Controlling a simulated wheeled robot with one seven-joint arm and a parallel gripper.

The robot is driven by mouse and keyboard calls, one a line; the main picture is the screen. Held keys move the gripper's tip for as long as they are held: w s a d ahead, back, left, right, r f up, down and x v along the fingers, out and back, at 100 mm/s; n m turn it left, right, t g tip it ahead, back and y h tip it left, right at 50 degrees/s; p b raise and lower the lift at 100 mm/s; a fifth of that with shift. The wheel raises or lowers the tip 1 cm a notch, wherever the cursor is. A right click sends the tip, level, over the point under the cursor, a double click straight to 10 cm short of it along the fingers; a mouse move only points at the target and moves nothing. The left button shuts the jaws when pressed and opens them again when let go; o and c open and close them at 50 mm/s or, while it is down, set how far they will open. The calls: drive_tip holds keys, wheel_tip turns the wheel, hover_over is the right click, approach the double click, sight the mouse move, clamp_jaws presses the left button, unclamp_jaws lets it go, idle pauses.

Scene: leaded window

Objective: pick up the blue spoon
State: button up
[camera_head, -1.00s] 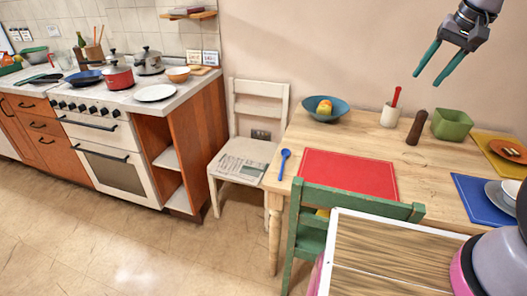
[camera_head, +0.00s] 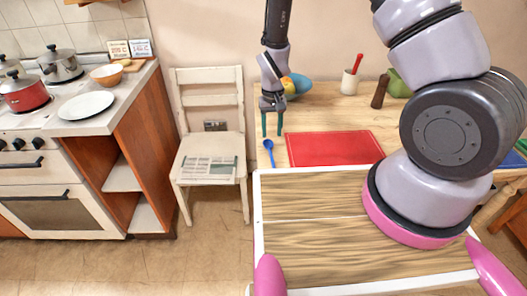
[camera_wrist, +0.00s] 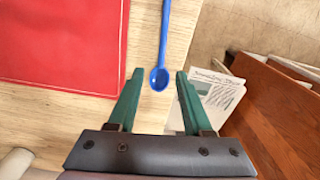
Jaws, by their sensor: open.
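The blue spoon (camera_head: 269,151) lies on the wooden table near its left edge, just left of the red placemat (camera_head: 335,148). In the wrist view the spoon (camera_wrist: 163,50) has its bowl (camera_wrist: 159,79) toward me, between the lines of the two green fingertips, and its handle runs away to the top edge. My gripper (camera_head: 272,128) is open and empty, pointing down close to the spoon in the head view. In the wrist view my gripper (camera_wrist: 160,75) has a finger on each side of the bowl, neither touching it. The height gap is hard to tell.
A white chair (camera_head: 210,140) with a newspaper (camera_head: 208,167) stands left of the table.

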sight(270, 150)
drive_tip(key=f, duration=0.8)
drive_tip(key=shift+w+a+f, duration=0.15)
drive_tip(key=shift+w+f, duration=0.05)
drive_tip(key=shift+f, duration=0.15)
clamp_jaws()
